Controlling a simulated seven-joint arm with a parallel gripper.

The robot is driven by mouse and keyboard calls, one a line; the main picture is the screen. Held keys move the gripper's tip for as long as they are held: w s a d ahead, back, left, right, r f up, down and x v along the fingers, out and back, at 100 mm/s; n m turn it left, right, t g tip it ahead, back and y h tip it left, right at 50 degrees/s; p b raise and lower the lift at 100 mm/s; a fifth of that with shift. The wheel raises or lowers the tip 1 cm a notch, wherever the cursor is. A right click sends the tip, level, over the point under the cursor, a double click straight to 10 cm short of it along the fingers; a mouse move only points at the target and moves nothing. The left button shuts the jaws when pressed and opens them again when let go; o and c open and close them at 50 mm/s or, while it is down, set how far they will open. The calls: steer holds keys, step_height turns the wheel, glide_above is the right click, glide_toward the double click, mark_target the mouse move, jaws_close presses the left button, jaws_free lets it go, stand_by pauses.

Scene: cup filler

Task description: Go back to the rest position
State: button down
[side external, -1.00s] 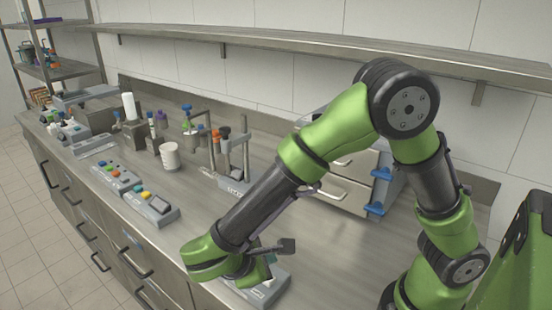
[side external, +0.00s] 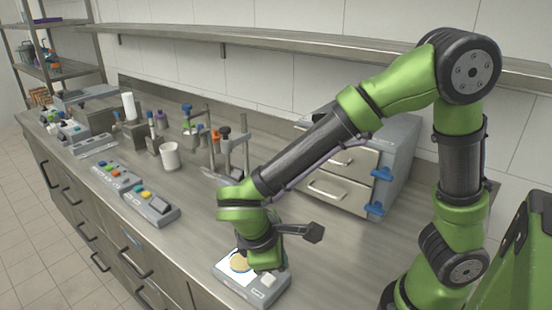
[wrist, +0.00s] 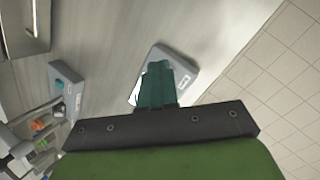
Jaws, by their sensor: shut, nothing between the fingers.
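My gripper (side external: 264,262) points down near the front edge of the steel counter, above or beside a grey scale (side external: 268,289). In the wrist view its dark teal fingers (wrist: 167,82) are together with nothing seen between them, and they cover part of the scale (wrist: 183,64). A white sheet (side external: 229,268) with a tan round heap (side external: 240,262) lies on the scale. The gap between the fingertips and the scale cannot be judged. My arm is bent, with its elbow high at the right.
A metal stand (side external: 237,155), white cup (side external: 170,156) and button boxes (side external: 150,206) are to the left. A wall shelf (side external: 300,46) runs behind. The counter right of the scale is clear.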

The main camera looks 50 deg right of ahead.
steer(key=s+d+r+m+t+y, duration=0.2)
steer(key=d+r+m+t+y, duration=0.5)
steer(key=d+r+m, duration=0.2)
step_height(320, 180, up, 4)
steer(key=shift+s+d+r+m, duration=0.2)
steer(key=shift+s+m, duration=0.1)
steer(key=shift+m, duration=0.9)
